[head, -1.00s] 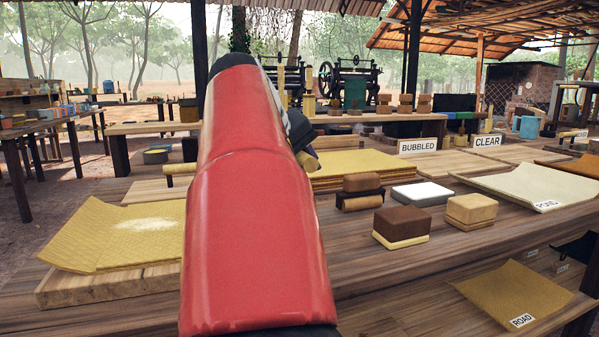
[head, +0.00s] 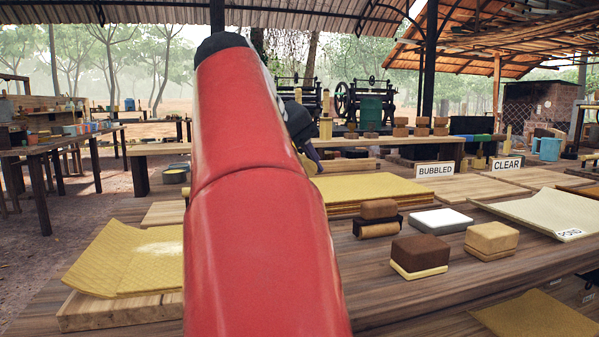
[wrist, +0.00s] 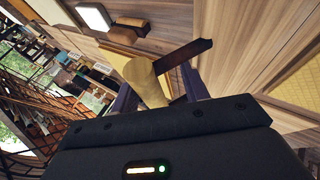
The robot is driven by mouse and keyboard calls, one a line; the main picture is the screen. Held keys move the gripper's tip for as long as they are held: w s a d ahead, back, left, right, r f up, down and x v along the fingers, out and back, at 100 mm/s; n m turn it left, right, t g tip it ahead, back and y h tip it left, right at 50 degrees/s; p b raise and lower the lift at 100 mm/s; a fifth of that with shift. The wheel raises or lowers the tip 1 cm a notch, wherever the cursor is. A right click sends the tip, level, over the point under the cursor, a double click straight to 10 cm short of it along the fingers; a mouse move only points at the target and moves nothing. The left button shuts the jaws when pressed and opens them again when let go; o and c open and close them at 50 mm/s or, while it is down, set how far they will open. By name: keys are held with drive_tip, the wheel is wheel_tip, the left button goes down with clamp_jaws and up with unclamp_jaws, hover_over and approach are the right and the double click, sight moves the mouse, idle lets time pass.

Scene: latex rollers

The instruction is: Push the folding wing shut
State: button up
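My red arm fills the middle of the head view and hides most of my gripper; only a dark purple part of the gripper shows beside the arm. In the wrist view my gripper (wrist: 160,92) has its two dark purple fingers apart. A cream, rounded piece (wrist: 147,80) shows between them, nearer the left finger, with a gap towards the right one. A dark brown bar (wrist: 190,53) lies just beyond the fingers; whether they touch it I cannot tell. I cannot tell for sure which thing is the folding wing.
The wooden table holds yellow sheets (head: 135,262), a dark brown block (head: 420,255), a tan block (head: 491,238) and a white block (head: 440,221). Signs read BUBBLED (head: 435,170) and CLEAR (head: 507,164). A pale sheet (head: 550,214) lies at right.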

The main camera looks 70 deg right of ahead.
drive_tip(key=shift+s+a+r+p, duration=0.15)
drive_tip(key=shift+a+r+p, duration=0.15)
drive_tip(key=shift+r+p, duration=0.45)
drive_tip(key=shift+s+a+r+p, duration=0.2)
drive_tip(key=shift+a+r+p, duration=0.2)
drive_tip(key=shift+r, duration=0.6)
drive_tip(key=shift+s+a+r+p, duration=0.15)
drive_tip(key=shift+a+r+p, duration=0.1)
drive_tip(key=shift+r+p, duration=0.5)
drive_tip(key=shift+s+a+r+b, duration=0.15)
drive_tip(key=shift+a+r, duration=0.15)
drive_tip(key=shift+r, duration=0.45)
drive_tip(key=shift+s+a+r+b, duration=0.15)
drive_tip(key=shift+a+r, duration=0.1)
drive_tip(key=shift+r, duration=0.45)
